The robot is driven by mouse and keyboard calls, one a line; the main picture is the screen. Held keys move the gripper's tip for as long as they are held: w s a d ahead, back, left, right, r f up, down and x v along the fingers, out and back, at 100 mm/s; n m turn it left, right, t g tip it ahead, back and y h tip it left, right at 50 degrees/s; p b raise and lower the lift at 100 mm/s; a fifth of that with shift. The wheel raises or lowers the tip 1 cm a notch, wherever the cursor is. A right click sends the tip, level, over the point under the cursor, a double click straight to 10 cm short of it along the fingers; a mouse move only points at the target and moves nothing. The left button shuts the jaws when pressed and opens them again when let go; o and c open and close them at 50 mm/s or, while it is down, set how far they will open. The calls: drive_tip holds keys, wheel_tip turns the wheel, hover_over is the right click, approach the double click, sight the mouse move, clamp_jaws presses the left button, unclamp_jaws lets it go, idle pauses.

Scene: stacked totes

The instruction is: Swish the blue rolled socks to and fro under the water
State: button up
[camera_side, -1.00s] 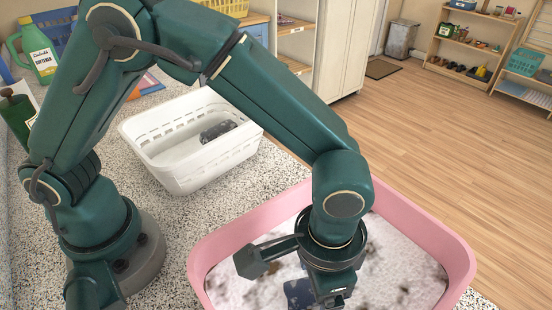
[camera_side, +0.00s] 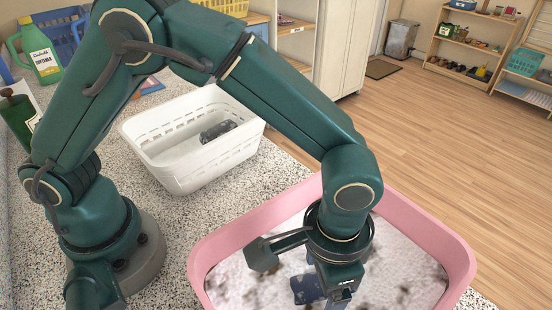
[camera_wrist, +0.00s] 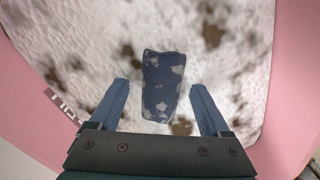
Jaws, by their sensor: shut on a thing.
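The pink tub (camera_side: 212,250) is filled with white foamy water (camera_side: 400,262) that has brown dirty patches. The blue rolled socks (camera_wrist: 163,88) sit between the fingers of my gripper (camera_wrist: 160,92) in the wrist view, flecked with white suds. In the side view a blue part of the socks (camera_side: 306,290) shows beside my gripper (camera_side: 338,298), low inside the tub. My gripper is shut on the socks. Its fingertips are hidden in the side view. I cannot tell how deep the socks lie under the surface.
A white basket (camera_side: 190,178) with a dark grey roll (camera_side: 217,131) in it stands on the speckled counter (camera_side: 190,225) behind the tub. A green bottle (camera_side: 40,55) and a dark green bottle (camera_side: 16,112) stand at the far left. The tub's walls surround my gripper.

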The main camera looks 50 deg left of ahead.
sight(311, 292)
drive_tip(key=shift+s, duration=1.05)
drive_tip(key=shift+r, duration=0.1)
drive_tip(key=shift+r, duration=5.4)
wheel_tip(311, 292, up, 3)
